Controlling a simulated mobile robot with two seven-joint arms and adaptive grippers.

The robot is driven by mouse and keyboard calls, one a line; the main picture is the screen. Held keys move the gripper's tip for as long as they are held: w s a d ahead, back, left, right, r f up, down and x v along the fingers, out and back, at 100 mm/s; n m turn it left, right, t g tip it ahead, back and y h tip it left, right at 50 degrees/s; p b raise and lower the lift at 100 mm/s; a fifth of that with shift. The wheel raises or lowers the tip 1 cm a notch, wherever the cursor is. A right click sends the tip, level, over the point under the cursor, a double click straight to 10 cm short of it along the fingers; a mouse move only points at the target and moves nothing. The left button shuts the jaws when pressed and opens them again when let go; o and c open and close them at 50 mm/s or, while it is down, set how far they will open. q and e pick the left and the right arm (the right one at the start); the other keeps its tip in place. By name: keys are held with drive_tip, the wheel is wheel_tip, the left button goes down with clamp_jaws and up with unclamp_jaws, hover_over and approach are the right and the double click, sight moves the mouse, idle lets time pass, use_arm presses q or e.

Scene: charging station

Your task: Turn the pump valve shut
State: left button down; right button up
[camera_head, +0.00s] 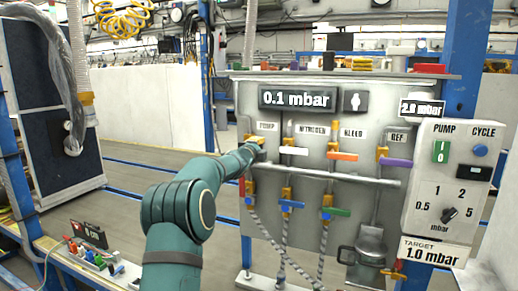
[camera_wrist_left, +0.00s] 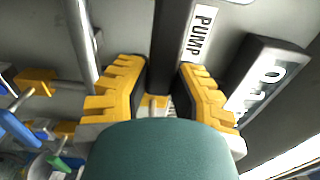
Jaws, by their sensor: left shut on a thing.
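The pump valve (camera_wrist_left: 154,104) sits under the PUMP label (camera_head: 266,127) on the grey panel (camera_head: 335,200). My left gripper (camera_head: 256,143) is at this valve, with the arm reaching in from below. In the left wrist view its yellow fingers (camera_wrist_left: 160,98) stand on both sides of the valve and are shut on it. The valve's handle is mostly hidden by the gripper, so its angle cannot be told. The large display (camera_head: 297,98) reads 0.1 mbar. My right gripper is not in view.
Valves with white (camera_head: 294,151), orange (camera_head: 342,156) and purple (camera_head: 396,162) handles stand right of my gripper. A horizontal pipe (camera_head: 325,175) runs below them, with smaller valves and hoses underneath. A control box (camera_head: 446,190) is at the right, above a sign reading TARGET 1.0 mbar (camera_head: 433,252).

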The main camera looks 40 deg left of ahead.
use_arm(q)
drive_tip(key=c, duration=0.8)
unclamp_jaws()
drive_tip(key=shift+a, duration=0.1)
drive_tip(key=shift+s, duration=0.1)
drive_tip(key=v, duration=1.2)
drive_tip(key=shift+f, duration=0.1)
